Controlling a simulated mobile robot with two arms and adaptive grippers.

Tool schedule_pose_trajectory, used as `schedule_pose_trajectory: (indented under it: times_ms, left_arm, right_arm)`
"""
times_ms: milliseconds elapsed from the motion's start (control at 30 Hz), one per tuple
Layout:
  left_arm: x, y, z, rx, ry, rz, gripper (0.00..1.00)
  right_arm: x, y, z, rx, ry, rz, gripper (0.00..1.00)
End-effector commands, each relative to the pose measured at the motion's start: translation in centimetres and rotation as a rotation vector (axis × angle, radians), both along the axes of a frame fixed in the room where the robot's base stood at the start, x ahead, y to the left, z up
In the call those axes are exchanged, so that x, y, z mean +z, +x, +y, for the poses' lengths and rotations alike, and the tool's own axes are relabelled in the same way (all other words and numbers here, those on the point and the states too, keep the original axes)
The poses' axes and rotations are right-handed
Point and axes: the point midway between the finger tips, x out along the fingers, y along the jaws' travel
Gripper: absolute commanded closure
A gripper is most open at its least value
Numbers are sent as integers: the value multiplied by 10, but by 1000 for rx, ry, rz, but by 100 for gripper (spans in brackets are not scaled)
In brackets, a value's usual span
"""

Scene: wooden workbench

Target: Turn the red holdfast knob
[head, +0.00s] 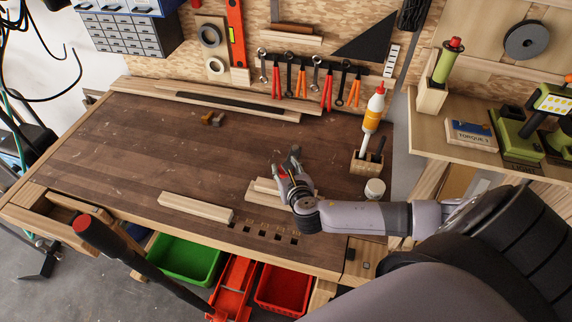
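My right gripper (285,161) reaches in from the right over the front right part of the workbench. Its fingers are close above a pale wooden block (262,198). A small patch of red (283,171) shows at the fingers; it may be the holdfast knob, but it is mostly hidden by the gripper. I cannot tell whether the fingers touch it or are closed on it. The holdfast's body is not clear behind the gripper. My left gripper is not in view.
Another pale wooden block (196,208) lies at the bench's front edge, left of my gripper. A wooden holder (367,164) with a bottle and a white jar (375,189) stand to the right. The bench's middle (170,150) is clear.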

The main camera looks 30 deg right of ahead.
Motion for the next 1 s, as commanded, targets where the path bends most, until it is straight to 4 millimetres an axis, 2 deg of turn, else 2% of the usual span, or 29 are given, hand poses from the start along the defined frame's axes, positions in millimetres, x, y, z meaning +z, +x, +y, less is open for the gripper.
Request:
schedule_pose_trajectory:
  times_ms: [1000]
  left_arm:
    - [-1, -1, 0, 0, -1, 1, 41]
  right_arm:
    - [3, 3, 0, -974, 0, -6, 90]
